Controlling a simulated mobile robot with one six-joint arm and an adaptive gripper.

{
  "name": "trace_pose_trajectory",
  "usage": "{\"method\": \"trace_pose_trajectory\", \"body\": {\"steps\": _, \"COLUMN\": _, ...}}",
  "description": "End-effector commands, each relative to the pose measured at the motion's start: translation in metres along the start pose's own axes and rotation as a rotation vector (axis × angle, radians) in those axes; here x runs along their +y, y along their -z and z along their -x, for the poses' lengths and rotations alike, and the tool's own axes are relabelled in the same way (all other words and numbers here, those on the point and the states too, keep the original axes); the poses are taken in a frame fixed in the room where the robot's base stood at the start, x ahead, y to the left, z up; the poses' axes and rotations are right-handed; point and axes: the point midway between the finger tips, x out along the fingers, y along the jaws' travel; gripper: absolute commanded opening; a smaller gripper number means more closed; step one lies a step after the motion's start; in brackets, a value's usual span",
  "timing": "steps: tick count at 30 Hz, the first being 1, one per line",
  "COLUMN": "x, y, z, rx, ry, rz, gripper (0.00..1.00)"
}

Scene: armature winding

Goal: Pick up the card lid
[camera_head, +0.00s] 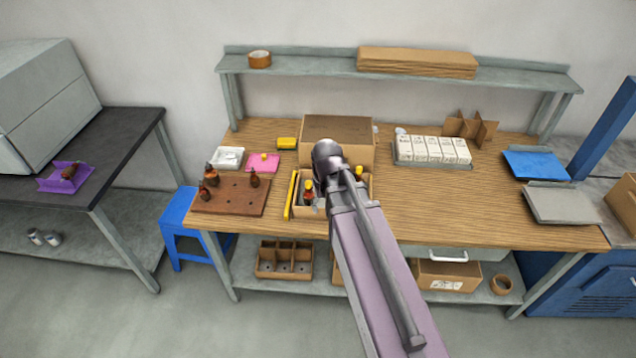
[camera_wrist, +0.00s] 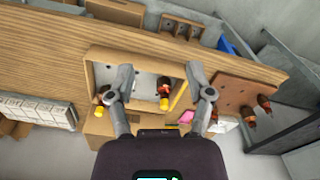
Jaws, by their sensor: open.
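A brown cardboard piece (camera_head: 338,128), which looks like the card lid, sits at the back of the bench, directly behind an open carton (camera_head: 308,212). Part of it also shows at the lower left of the wrist view (camera_wrist: 96,127). My arm hides some of its front, and I cannot tell whether it touches the carton. The carton holds dark bottle-like items with red and yellow tops (camera_wrist: 164,88). In the head view my wrist hides the fingers.
A brown board (camera_head: 232,196) with dark pieces and a yellow strip (camera_head: 291,195) lie left of the carton. A tray of white boxes (camera_head: 432,150) and a card divider (camera_head: 471,128) stand right. A shelf (camera_head: 310,64) overhangs the back. The bench's right-centre is clear.

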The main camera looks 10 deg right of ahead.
Motion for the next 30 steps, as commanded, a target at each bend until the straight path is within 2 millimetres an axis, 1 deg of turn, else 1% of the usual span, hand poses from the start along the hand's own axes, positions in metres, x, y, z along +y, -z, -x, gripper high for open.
{"method": "trace_pose_trajectory", "body": {"steps": 1, "x": 0.000, "y": -0.021, "z": 0.000, "rx": 0.000, "ry": 0.000, "rz": -0.002, "gripper": 0.67}}
{"method": "trace_pose_trajectory", "body": {"steps": 3, "x": 0.000, "y": -0.035, "z": 0.000, "rx": 0.000, "ry": 0.000, "rz": -0.004, "gripper": 0.67}}
{"method": "trace_pose_trajectory", "body": {"steps": 7, "x": 0.000, "y": -0.050, "z": 0.000, "rx": 0.000, "ry": 0.000, "rz": -0.007, "gripper": 0.67}}
{"method": "trace_pose_trajectory", "body": {"steps": 10, "x": 0.000, "y": -0.054, "z": 0.000, "rx": 0.000, "ry": 0.000, "rz": -0.007, "gripper": 0.67}}
{"method": "trace_pose_trajectory", "body": {"steps": 17, "x": 0.000, "y": -0.053, "z": 0.000, "rx": 0.000, "ry": 0.000, "rz": -0.007, "gripper": 0.67}}
{"method": "trace_pose_trajectory", "body": {"steps": 19, "x": 0.000, "y": -0.053, "z": 0.000, "rx": 0.000, "ry": 0.000, "rz": -0.007, "gripper": 0.54}}
{"method": "trace_pose_trajectory", "body": {"steps": 22, "x": 0.000, "y": -0.053, "z": -0.003, "rx": 0.000, "ry": 0.000, "rz": -0.007, "gripper": 0.54}}
{"method": "trace_pose_trajectory", "body": {"steps": 26, "x": 0.000, "y": -0.053, "z": -0.014, "rx": 0.000, "ry": 0.000, "rz": -0.007, "gripper": 0.54}}
{"method": "trace_pose_trajectory", "body": {"steps": 30, "x": 0.000, "y": -0.053, "z": -0.031, "rx": 0.000, "ry": 0.000, "rz": -0.006, "gripper": 0.54}}
